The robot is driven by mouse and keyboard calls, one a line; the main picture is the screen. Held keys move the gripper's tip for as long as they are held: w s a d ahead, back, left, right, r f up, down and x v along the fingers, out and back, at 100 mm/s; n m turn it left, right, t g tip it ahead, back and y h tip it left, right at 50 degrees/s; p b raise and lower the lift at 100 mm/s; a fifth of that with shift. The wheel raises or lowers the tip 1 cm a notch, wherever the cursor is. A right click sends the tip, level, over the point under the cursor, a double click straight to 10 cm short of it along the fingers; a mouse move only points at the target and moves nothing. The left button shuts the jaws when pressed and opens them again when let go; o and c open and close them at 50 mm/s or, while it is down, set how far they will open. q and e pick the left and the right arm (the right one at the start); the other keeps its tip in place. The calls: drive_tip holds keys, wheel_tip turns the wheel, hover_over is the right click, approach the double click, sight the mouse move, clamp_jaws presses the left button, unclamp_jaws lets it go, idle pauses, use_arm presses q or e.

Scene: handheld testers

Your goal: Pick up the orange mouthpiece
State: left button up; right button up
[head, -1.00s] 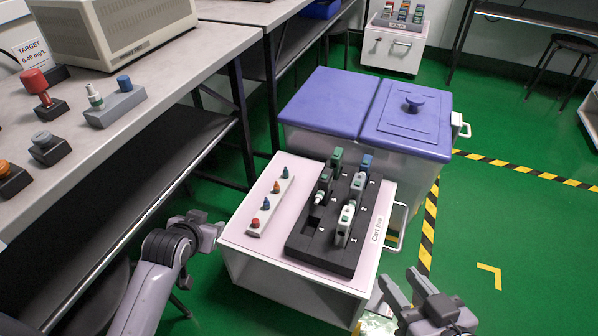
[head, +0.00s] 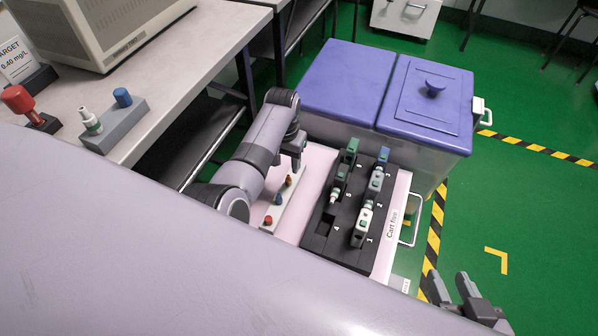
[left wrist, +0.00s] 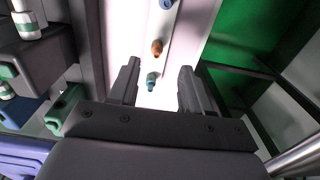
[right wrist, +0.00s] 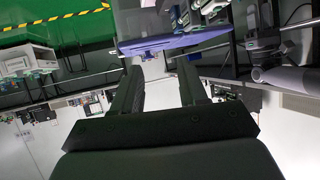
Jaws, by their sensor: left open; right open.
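The orange mouthpiece (head: 288,181) stands on a pale strip (head: 260,227) on the cart's left side, beside a blue one (head: 278,198) and a red one (head: 268,219). In the left wrist view the orange mouthpiece (left wrist: 156,47) shows just beyond the fingertips, with a teal one (left wrist: 151,79) nearer, between the fingers in the picture. My left gripper (head: 294,158) is open and empty above the strip's far end; it hides the teal mouthpiece in the head view. My right gripper (head: 452,282) is open and empty, off the cart's right side.
A black rack (head: 322,245) with several testers stands right of the strip on the cart (head: 398,190). A blue-lidded bin (head: 345,80) is behind the cart. A workbench (head: 185,70) lies to the left. Green floor (head: 530,200) is clear on the right.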

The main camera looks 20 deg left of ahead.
sight(288, 176)
use_arm(q)
drive_tip(key=shift+w+d, duration=0.1)
drive_tip(key=shift+d, duration=0.1)
drive_tip(key=shift+f+b, duration=1.1)
drive_tip(key=shift+f, duration=0.4)
wheel_tip(288, 176, down, 3)
drive_tip(key=shift+f+b, duration=0.1)
drive_tip(key=shift+b, duration=1.1)
drive_tip(key=shift+w+f, duration=0.1)
drive_tip(key=shift+f, duration=0.35)
use_arm(e)
drive_tip(key=a+y, duration=0.1)
drive_tip(key=w+a+f, duration=0.1)
drive_tip(key=a+m+y, duration=0.1)
drive_tip(key=a, duration=0.1)
drive_tip(key=shift+w+f+y, duration=0.15)
drive_tip(key=shift+y, duration=0.15)
use_arm(q)
clamp_jaws()
use_arm(e)
drive_tip(key=shift+d, duration=0.1)
